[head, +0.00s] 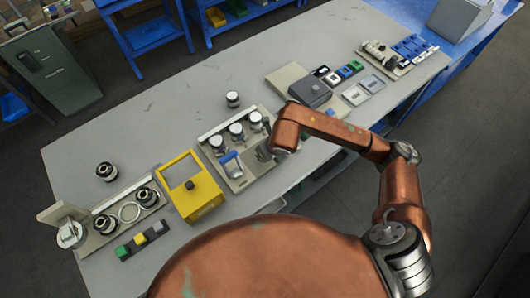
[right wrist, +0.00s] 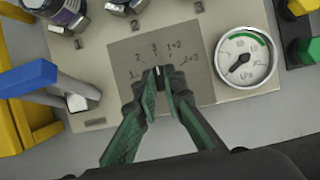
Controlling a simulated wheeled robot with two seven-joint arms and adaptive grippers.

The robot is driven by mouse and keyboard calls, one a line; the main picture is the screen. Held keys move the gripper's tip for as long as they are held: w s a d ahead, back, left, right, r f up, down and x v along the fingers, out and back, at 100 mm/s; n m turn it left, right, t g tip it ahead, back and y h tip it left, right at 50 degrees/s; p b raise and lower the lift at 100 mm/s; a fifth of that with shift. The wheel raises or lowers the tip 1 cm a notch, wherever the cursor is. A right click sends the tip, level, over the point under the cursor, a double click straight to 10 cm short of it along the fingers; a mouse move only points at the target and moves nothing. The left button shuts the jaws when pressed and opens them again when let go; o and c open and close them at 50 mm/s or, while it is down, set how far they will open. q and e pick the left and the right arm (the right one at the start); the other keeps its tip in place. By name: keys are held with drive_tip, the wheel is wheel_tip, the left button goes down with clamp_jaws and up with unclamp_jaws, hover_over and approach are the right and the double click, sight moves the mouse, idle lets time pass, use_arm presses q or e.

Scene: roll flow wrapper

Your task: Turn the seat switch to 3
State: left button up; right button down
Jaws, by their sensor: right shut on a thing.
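The seat switch (right wrist: 160,74) is a small dark knob with a pale mark on a grey dial plate (right wrist: 118,60) in the right wrist view. Labels 1, 2, 3, 1+2 and a blurred last one arc above it. The pale mark points roughly up toward the 3; its exact setting is hard to tell. My right gripper (right wrist: 160,84) is shut on the knob, with green-padded fingers on both sides. In the head view my right arm reaches from the right over the panel (head: 240,181), and hides the switch. My left gripper is not in view.
A round gauge (right wrist: 245,57) sits right of the switch, and a blue-handled lever (right wrist: 28,78) left of it. Several canisters (head: 236,132) stand along the panel's back. A yellow box (head: 192,190) is on the left. The table behind the panel is mostly clear.

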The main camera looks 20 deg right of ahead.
drive_tip(key=c, duration=2)
unclamp_jaws()
drive_tip(key=shift+w, duration=0.3)
drive_tip(key=shift+c, duration=0.2)
drive_tip(key=shift+s, duration=0.1)
drive_tip(key=shift+r, duration=0.15)
drive_tip(key=v, duration=1.2)
